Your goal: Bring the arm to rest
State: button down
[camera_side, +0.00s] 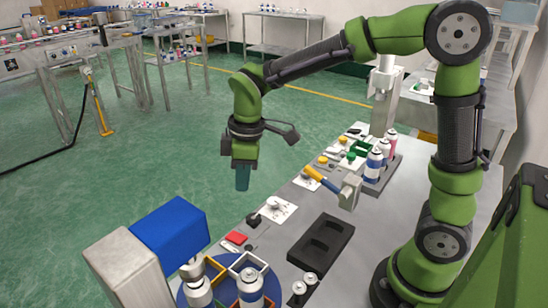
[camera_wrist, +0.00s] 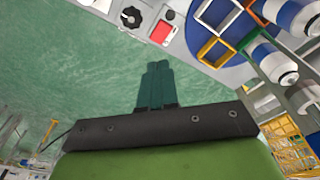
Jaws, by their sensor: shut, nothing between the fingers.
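My gripper (camera_side: 242,178) hangs from the green arm with its fingers pointing down, shut and empty. It is in the air, to the left of the grey bench (camera_side: 330,268) in the side view, over the green floor. In the wrist view my gripper (camera_wrist: 158,66) shows two dark teal fingers lying side by side, with nothing between them. No object touches the fingers in either view.
A blue box-shaped crimping head (camera_side: 170,232) and a blue round table with cans (camera_side: 250,286) stand at the lower left. A black tray (camera_side: 321,243), a yellow-handled hammer-like tool (camera_side: 322,179) and a can rack (camera_side: 384,182) are on the bench. Open floor surrounds my gripper.

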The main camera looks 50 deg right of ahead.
jog(key=s+d+r+m+t+y, duration=0.1)
jog(key=s+d+r+m+t, duration=0.2)
jog(key=s+m, duration=0.35)
jog(key=s+d+r+m+t, duration=0.2)
jog(key=s+r+m+t, duration=0.15)
jog(key=s+m, duration=0.3)
jog(key=n+g+h, duration=0.2)
jog(key=n+g, duration=0.7)
jog(key=n, duration=0.8)
send_over(240, 239)
jog(key=w, duration=0.2)
notch_tip(240, 239, down, 9)
jog(key=w+r+n, duration=0.1)
jog(key=n, duration=0.5)
jog(key=shift+g, duration=0.45)
jog(key=f, duration=0.4)
jog(key=s+f, duration=0.1)
jog(key=f, duration=0.3)
jog(key=s+f, duration=0.1)
jog(key=f, duration=0.4)
jog(key=shift+s+a+f, duration=0.1)
jog(key=shift+s, duration=0.1)
